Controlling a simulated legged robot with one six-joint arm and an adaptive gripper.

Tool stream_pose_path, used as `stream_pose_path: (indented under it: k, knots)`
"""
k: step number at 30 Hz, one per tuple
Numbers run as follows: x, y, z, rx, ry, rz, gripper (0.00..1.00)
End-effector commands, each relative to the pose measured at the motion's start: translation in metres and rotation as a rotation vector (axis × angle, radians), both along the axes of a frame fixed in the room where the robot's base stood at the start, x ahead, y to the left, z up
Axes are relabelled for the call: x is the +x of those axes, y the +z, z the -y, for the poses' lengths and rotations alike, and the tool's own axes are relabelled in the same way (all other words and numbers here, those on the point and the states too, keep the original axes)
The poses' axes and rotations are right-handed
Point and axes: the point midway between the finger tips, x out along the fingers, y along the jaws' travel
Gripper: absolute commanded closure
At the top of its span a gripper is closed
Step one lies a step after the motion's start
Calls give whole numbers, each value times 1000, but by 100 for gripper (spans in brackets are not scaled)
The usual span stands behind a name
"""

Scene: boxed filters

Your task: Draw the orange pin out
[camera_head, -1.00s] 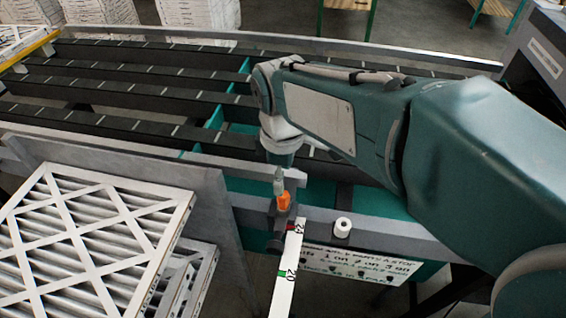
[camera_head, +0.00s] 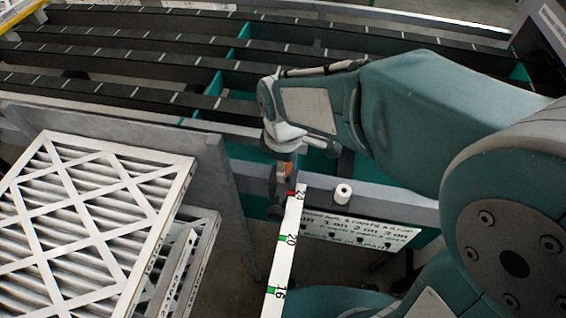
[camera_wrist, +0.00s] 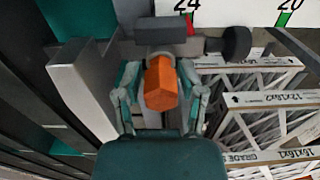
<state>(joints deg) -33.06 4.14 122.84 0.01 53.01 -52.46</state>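The orange pin (camera_wrist: 160,84) stands at a dark block and a round dark knob (camera_wrist: 236,43) beside the white measuring scale (camera_wrist: 235,14). In the head view only a small part of the pin (camera_head: 289,170) shows under my wrist. My gripper (camera_wrist: 159,78) is over the pin, one finger on each side of it. The fingers look open, with a small gap visible on the left; the right finger is very near the pin, and contact there is unclear. In the head view my gripper (camera_head: 287,158) is largely hidden by my wrist.
A white roll-shaped cap (camera_head: 342,193) sits on the grey rail right of the pin. The slatted dark bed (camera_head: 120,92) lies behind. A printed sign (camera_head: 360,229) hangs below the rail.

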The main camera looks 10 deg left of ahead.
Motion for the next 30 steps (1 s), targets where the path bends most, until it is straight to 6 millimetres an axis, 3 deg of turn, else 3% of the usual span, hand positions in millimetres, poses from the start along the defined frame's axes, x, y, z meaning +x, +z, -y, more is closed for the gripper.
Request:
stream_pose_path:
  k: [1,2,30]
  knots:
    - [0,0,0,0,0,0,92]
    - [0,0,0,0,0,0,100]
    - [0,19,0,1,0,1,100]
